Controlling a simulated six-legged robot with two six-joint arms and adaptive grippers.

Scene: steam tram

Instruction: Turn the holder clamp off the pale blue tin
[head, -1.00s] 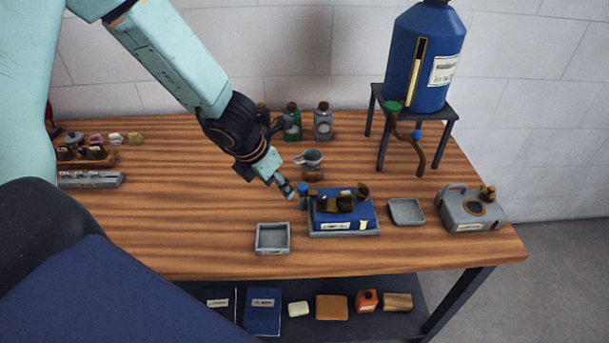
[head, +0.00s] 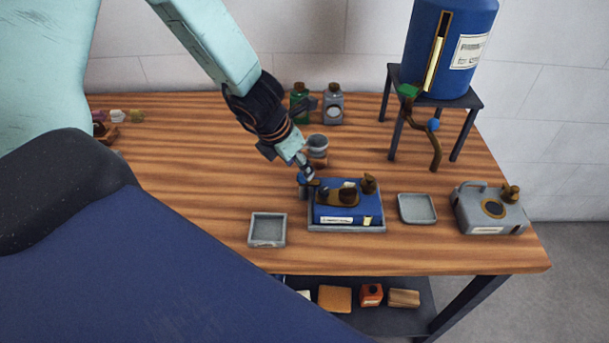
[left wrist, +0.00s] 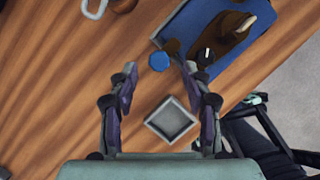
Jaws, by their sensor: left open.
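A blue tin (head: 345,213) with a white label sits in a grey tray-like holder (head: 346,229) on the bench; it looks deep blue rather than pale. A dark brown piece (head: 337,194) lies over its top. A small round blue knob (head: 302,180), perhaps part of the clamp, stands at the holder's back left corner. My left gripper (head: 307,175) points down at this knob. In the left wrist view the blue knob (left wrist: 158,62) lies between the spread fingertips of my open, empty left gripper (left wrist: 159,70); I cannot tell whether they touch it. My right gripper is not in view.
An empty grey square tray (head: 267,229) stands left of the holder and a grey dish (head: 417,208) right of it. A grey can (head: 490,208) is farther right. A cup (head: 317,146) and bottles (head: 333,105) stand behind. A blue tank (head: 451,45) sits on a stand.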

